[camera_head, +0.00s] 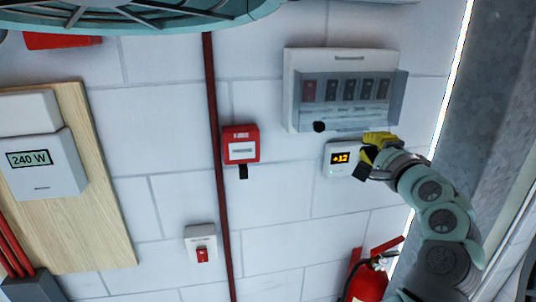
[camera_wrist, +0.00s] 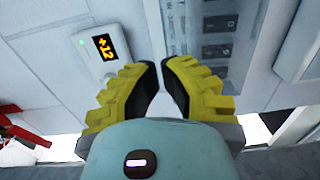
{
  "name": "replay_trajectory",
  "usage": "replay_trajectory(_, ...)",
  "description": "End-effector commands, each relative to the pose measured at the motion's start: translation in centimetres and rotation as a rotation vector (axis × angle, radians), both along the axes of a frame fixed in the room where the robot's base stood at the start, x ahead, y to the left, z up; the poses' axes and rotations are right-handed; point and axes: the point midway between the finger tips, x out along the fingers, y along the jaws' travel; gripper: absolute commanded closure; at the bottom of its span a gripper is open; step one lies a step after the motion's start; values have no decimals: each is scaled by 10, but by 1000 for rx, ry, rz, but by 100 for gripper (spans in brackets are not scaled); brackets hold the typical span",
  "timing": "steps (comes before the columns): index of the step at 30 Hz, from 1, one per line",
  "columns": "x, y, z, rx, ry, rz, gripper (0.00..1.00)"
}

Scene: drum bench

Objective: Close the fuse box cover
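The fuse box (camera_head: 341,56) is a pale box on the wall, upper right of centre in the head view. Its see-through grey cover (camera_head: 395,105) lies in front of a row of dark switches. The cover's right side sticks out past the box, so it looks tilted off the front; how far is unclear. A black knob (camera_head: 319,126) sits at its lower left. My gripper (camera_head: 368,158), with yellow fingers, is below the box, apart from the cover. In the wrist view its fingertips (camera_wrist: 160,66) nearly meet with nothing between them, and the switches (camera_wrist: 216,50) show at upper right.
A thermostat reading +12 (camera_head: 340,159) is just left of my gripper. A red call point (camera_head: 240,144) and red pipe (camera_head: 216,110) are farther left. A fire extinguisher (camera_head: 368,280) stands below. A grey metal post (camera_head: 485,100) stands at right.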

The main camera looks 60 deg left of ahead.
Motion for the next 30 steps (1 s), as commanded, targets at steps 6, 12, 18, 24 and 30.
replay_trajectory(6, -10, -30, -3, 7, -2, -8, 100)
replay_trajectory(12, -18, -55, 4, -6, 3, -11, 100)
replay_trajectory(18, -27, -74, 3, -6, 5, -10, 100)
replay_trajectory(24, -33, -87, 1, -4, 2, -7, 100)
replay_trajectory(30, -35, -90, 0, 0, -1, -5, 100)
